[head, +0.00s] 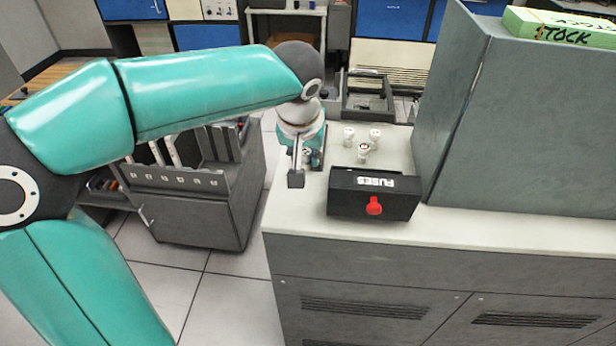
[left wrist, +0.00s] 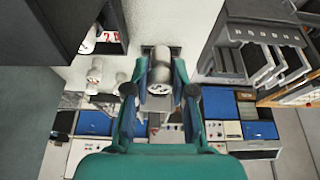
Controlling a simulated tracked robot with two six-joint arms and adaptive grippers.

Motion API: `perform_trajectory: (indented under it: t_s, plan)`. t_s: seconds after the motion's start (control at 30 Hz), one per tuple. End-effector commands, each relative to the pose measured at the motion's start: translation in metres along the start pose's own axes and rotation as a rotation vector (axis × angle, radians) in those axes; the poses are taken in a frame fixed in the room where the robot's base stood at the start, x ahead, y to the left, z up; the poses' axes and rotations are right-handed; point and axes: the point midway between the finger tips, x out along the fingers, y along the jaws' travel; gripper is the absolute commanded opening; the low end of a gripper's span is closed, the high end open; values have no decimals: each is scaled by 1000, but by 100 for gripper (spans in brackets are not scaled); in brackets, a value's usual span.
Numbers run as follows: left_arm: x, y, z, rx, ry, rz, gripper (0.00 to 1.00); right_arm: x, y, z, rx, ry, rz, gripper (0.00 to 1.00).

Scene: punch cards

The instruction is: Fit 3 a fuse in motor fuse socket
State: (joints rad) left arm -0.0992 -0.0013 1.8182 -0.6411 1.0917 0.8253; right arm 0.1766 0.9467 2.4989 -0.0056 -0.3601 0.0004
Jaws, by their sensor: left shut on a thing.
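My left gripper (head: 306,164) is over the left end of the light counter. In the left wrist view the gripper (left wrist: 160,92) is shut on a pale cylindrical fuse (left wrist: 160,72), with a marking on its near end; its rating is too small to read. In the head view the held fuse is mostly hidden by the gripper. My right gripper is not in view.
Loose white fuses stand behind the box: one at left (head: 348,136), one at right (head: 375,136), one nearer with a reddish top (head: 363,152). A tall grey cabinet (head: 510,120) rises at right. A dark tray (head: 368,98) lies behind. The counter's front left is clear.

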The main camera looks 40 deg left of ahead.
Motion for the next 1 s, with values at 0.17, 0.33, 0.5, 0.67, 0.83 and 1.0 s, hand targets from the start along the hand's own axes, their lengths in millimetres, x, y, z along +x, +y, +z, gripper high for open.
perform_trajectory:
  t_s: [0.17,0.33,0.5,0.67,0.83,1.0]
  plan:
    - [13,-1,5,0,0,-3,0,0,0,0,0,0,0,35]
    - [31,-1,13,0,-3,-3,0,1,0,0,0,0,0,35]
    - [50,-1,20,-1,-1,-3,0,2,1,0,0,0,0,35]
    - [52,-1,21,-1,1,-1,0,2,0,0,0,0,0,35]
    - [53,-1,22,-1,1,-1,0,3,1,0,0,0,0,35]
    - [54,-2,22,-1,0,-2,41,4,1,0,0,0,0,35]
